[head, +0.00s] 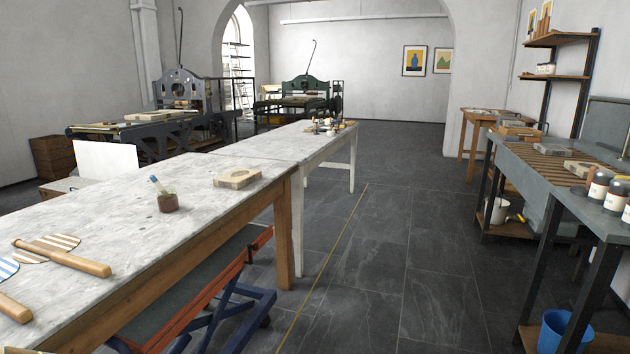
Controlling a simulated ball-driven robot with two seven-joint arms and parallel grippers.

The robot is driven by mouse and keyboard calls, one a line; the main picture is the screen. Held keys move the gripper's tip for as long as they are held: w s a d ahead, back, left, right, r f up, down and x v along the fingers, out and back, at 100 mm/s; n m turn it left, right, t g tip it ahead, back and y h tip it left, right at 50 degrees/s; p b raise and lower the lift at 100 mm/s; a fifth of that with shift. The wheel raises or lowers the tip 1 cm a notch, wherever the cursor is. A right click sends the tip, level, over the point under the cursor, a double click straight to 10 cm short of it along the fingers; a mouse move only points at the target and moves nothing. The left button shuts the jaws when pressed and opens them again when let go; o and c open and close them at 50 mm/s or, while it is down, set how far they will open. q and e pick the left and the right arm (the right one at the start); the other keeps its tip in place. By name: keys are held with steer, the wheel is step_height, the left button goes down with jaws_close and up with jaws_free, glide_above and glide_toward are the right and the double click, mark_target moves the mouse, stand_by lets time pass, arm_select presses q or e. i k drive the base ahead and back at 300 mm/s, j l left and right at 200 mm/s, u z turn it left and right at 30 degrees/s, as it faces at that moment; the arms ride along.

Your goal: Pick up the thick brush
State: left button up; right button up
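A small brown pot (168,204) stands on the near pale marble-topped table (110,212). A brush (155,181) with a light blue handle end leans out of the pot to the left. Greenish tips or other thin tools show beside it at the rim, too small to tell apart. I cannot tell for certain whether this brush is the thick one. The lower part of the brush is hidden inside the pot. Neither of my grippers shows in the head view.
A stone block (237,178) lies right of the pot. Wooden rolling tools (62,258) and striped paddle shapes (55,242) lie at the table's near left. A lift cart (215,300) stands under the table's right edge. The dark floor aisle (380,250) is clear.

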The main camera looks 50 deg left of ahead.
mark_target(159, 184)
steer(key=u, duration=2.4)
steer(key=i+l+u, duration=0.25)
steer(key=i, duration=0.15)
steer(key=i+l+u, duration=0.1)
steer(key=i+u, duration=0.2)
steer(key=i, duration=0.15)
